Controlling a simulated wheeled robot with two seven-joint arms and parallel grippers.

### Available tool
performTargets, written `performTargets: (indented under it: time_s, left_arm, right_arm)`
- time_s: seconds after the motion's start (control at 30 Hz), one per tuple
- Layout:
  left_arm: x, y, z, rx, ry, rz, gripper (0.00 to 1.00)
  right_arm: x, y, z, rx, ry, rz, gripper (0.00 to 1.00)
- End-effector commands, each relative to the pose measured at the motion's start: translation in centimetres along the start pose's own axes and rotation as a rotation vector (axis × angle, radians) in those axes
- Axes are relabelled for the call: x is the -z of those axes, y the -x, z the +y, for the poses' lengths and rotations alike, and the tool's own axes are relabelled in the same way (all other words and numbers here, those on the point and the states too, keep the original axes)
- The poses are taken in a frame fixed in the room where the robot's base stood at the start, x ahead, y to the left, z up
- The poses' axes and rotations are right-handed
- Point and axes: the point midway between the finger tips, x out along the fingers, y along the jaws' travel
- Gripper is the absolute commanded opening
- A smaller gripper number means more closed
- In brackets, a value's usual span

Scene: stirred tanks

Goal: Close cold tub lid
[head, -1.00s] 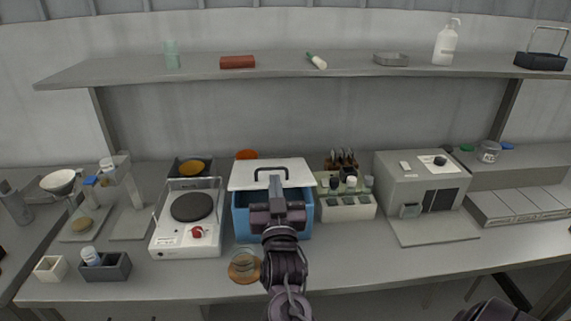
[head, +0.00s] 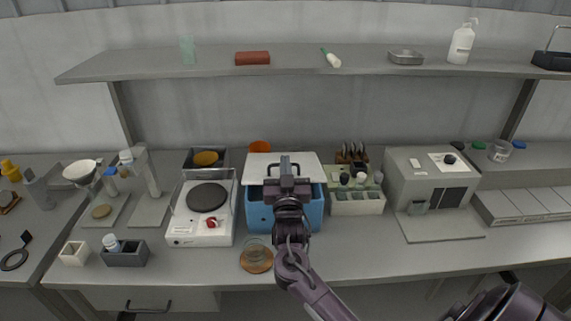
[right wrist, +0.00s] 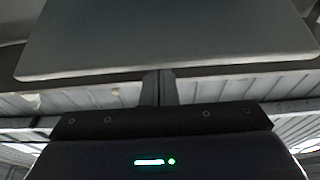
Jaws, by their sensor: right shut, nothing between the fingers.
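The cold tub is a blue box (head: 257,216) on the bench, just right of the hot plate. Its white lid (head: 258,163) with a dark handle is raised at the front, leaving a gap above the tub's front rim. My right gripper (head: 285,170) is in front of the lid and hides part of it and the handle. In the right wrist view, the fingers (right wrist: 158,88) are together and empty, just below a grey panel (right wrist: 165,40) that looks like the lid. Whether they touch it I cannot tell. My left gripper is not in view.
A white hot plate (head: 201,226) stands left of the tub and a rack of bottles (head: 357,203) close on its right. A glass dish on a round cork mat (head: 257,262) is in front. A shelf (head: 300,65) runs above.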

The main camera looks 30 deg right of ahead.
Motion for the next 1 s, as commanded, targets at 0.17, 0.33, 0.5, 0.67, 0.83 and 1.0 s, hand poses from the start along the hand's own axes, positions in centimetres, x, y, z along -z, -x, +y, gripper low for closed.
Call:
performTargets:
  time_s: [0.17,0.33,0.5,0.67,0.83,1.0]
  left_arm:
    - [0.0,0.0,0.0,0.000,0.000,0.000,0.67]
    - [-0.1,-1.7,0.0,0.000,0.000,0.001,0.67]
    - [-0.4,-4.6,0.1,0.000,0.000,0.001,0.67]
    - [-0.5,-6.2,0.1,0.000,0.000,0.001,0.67]
    - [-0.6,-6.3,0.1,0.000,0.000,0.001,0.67]
    - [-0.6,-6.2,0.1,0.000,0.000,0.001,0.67]
  right_arm:
    - [0.0,0.0,0.0,0.000,0.000,0.000,0.00]
    - [-1.1,0.6,0.0,0.000,0.000,0.026,0.00]
    - [-2.9,1.8,0.0,0.000,0.001,0.087,0.00]
    - [-5.0,3.3,0.0,-0.001,0.001,0.093,0.00]
    - [-5.6,3.7,0.0,0.000,0.002,0.093,0.00]
    - [-5.7,3.8,0.0,0.001,0.003,0.089,0.00]
